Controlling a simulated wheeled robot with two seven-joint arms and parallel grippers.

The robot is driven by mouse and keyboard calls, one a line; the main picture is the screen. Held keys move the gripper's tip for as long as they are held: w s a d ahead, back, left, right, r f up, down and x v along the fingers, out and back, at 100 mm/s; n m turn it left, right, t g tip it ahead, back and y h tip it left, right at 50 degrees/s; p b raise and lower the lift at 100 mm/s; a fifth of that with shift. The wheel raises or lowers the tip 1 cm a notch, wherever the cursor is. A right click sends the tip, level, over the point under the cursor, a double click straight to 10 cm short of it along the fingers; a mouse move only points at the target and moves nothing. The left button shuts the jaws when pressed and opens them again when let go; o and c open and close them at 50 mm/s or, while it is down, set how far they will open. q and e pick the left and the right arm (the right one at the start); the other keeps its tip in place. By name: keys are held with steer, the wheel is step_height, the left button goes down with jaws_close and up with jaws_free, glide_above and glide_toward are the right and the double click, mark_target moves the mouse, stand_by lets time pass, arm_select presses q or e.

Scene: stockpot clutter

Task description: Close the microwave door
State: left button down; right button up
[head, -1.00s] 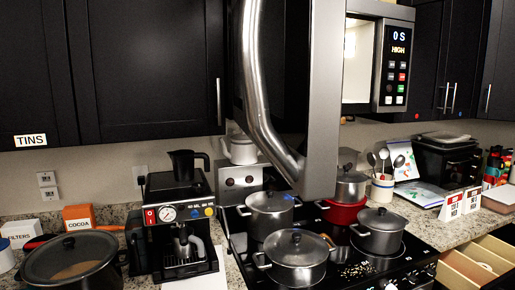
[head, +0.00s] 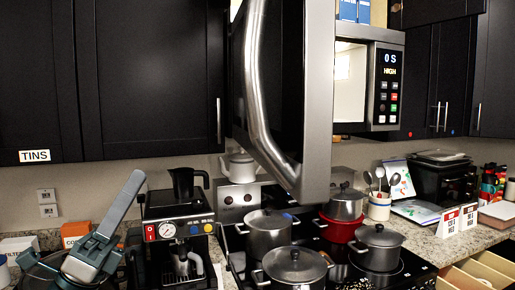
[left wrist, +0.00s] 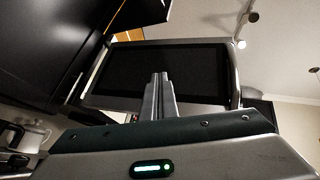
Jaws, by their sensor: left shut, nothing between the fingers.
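The microwave (head: 385,85) hangs above the stove, and its door (head: 317,100) stands wide open, swung out toward me. The door's curved silver handle (head: 254,85) faces left. The lit cavity (head: 349,85) shows to the right of the door. My left gripper (head: 136,180) is at lower left, pointing up, left of the door and apart from it in the picture. In the left wrist view the shut, empty fingers (left wrist: 160,78) point toward the dark door panel (left wrist: 205,70) with its silver frame. My right gripper is not in view.
Several pots (head: 295,268) stand on the stove below the door. A coffee machine (head: 180,235) stands behind my left gripper. Dark cupboards (head: 150,75) line the wall at left. An open drawer (head: 470,278) is at lower right. Air left of the door is free.

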arm_select(q)
steer(key=s+d+r+m+g+y, duration=0.2)
steer(key=s+m+g, duration=0.4)
steer(key=m, duration=0.8)
steer(key=s+d+r+m+g+y, duration=0.3)
steer(key=s+d+r+m+g, duration=0.2)
steer(key=m, duration=0.9)
steer(key=r+g, duration=0.1)
steer(key=g, duration=0.2)
steer(key=shift+s+d+r+m, duration=0.15)
steer(key=shift+s+r+m, duration=0.05)
steer(key=shift+s+m, duration=0.15)
steer(key=shift+d, duration=0.15)
steer(key=p, duration=0.7)
glide_toward(284, 148)
steer(key=x, duration=0.5)
steer(key=shift+d+r, duration=0.1)
steer(key=shift+r, duration=0.2)
steer(key=shift+d+f+p, duration=0.15)
steer(key=shift+d+p, duration=0.35)
steer(key=shift+d, duration=0.1)
steer(key=shift+w+d+f, duration=0.1)
